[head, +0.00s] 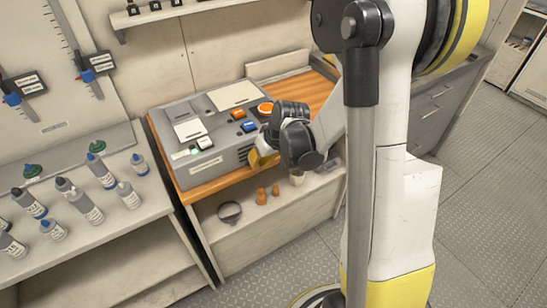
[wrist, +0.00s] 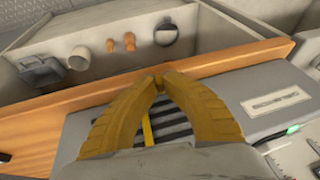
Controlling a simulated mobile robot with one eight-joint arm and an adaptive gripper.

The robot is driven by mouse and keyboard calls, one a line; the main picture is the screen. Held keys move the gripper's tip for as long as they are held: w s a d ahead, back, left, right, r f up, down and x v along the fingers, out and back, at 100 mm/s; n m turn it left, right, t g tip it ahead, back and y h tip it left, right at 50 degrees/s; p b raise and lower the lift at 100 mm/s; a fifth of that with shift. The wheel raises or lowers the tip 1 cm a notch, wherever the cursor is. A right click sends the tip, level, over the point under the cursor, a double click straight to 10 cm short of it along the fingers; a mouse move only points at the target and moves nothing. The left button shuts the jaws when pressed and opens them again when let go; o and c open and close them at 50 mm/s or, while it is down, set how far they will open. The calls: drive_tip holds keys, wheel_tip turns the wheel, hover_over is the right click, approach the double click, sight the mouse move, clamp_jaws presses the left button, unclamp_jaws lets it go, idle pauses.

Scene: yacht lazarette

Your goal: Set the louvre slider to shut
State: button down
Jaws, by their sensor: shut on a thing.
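The louvre is a row of dark slats (wrist: 172,122) on the side of a grey console (head: 225,125). A thin yellow bar (wrist: 147,131), which looks like part of the louvre slider, shows between my fingers against the slats. My gripper (wrist: 158,84) has its yellow fingers arched over the louvre, with the tips together. The part held at the tips is mostly hidden by the fingers. In the head view my gripper (head: 262,159) is against the console's front side, and my wrist hides most of the louvre. The slider's end marks are not readable.
The console stands on an orange wooden top (head: 187,196). Below are a shelf with orange pieces (head: 261,196), a pale cup (head: 297,178) and a dark round item (head: 230,212). Several bottles (head: 85,207) stand on the left bench. Wall sliders with blue knobs (head: 85,75) are behind.

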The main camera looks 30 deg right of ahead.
drive_tip(key=shift+a, duration=0.35)
drive_tip(key=c, duration=1.4)
unclamp_jaws()
drive_tip(key=shift+w+f, duration=0.1)
drive_tip(key=shift+o, duration=0.2)
drive_tip(key=v, duration=1.2)
